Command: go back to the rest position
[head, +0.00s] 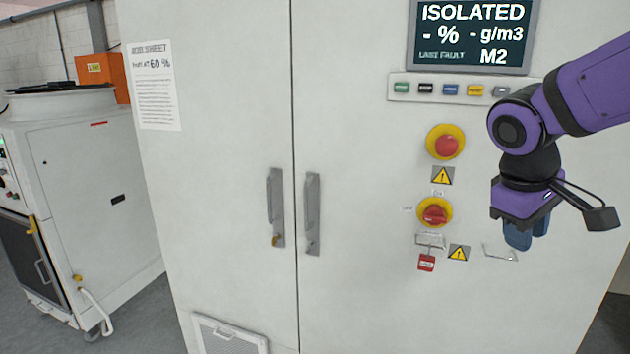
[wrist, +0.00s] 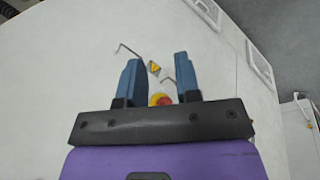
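My gripper (head: 527,240) hangs at the right of the head view, fingers down, in front of the white cabinet (head: 365,110). In the wrist view its two blue fingers (wrist: 156,62) stand apart with nothing held between them. A red and yellow knob (wrist: 160,99) and a warning triangle (wrist: 153,68) show in the gap behind them. In the head view a red rotary switch (head: 435,213) and a red lock or tag (head: 426,263) below it are left of my gripper. My gripper partly covers the panel near a thin wire bracket (head: 500,252).
A red emergency button (head: 446,143) sits above the switch, under a row of coloured buttons (head: 450,89) and a display (head: 473,35) reading ISOLATED. Two door handles (head: 276,208) (head: 312,214) stick out at the cabinet's middle. A white wheeled machine (head: 85,190) stands left.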

